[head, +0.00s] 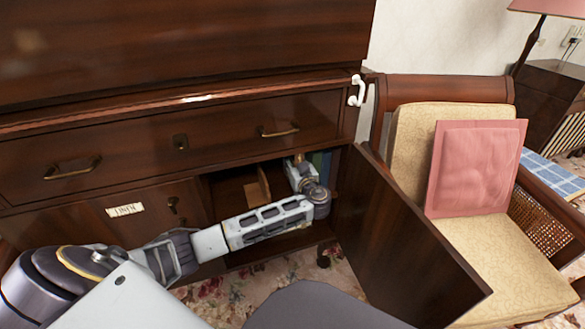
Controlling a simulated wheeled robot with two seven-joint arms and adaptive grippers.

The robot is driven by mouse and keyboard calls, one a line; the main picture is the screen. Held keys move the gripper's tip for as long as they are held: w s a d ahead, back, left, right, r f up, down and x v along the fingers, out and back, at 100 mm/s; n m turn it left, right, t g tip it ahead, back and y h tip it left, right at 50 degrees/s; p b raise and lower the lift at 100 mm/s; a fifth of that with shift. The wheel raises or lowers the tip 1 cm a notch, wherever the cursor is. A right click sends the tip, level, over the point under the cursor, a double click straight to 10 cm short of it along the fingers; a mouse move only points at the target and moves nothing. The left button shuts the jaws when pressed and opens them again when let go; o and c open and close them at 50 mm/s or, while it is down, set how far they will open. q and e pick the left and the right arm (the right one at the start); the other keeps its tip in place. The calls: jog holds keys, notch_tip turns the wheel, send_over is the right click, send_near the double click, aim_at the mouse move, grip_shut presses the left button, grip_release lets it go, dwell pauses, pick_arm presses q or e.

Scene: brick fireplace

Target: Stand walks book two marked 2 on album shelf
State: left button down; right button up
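The low shelf compartment (228,190) of a dark wood cabinet stands open. Inside, a light brown upright panel or thin book (258,188) leans slightly; I cannot tell which it is. Green and blue book spines (321,163) stand at the compartment's right side, partly covered by my arm. I cannot read a 2 on any of them. My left arm reaches in from the lower left, and its gripper (298,161) is inside the compartment near these books. Its fingertips are too small and hidden to show whether they hold anything. My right gripper is not in view.
The cabinet door (398,236) swings out to the right of the compartment. A drawer (225,131) with brass handles lies above, and a closed door with a paper label (125,210) is on the left. A cushioned armchair (500,256) stands close on the right.

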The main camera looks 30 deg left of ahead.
pick_arm(q)
jog(key=shift+f+b, duration=0.45)
jog(key=shift+f, duration=0.5)
jog(key=shift+f+b, duration=0.3)
jog(key=shift+f, duration=0.4)
jog(key=shift+f, duration=0.1)
jog(key=c, duration=1.4)
grip_release()
jog(key=shift+f, duration=0.1)
jog(key=shift+c, duration=0.2)
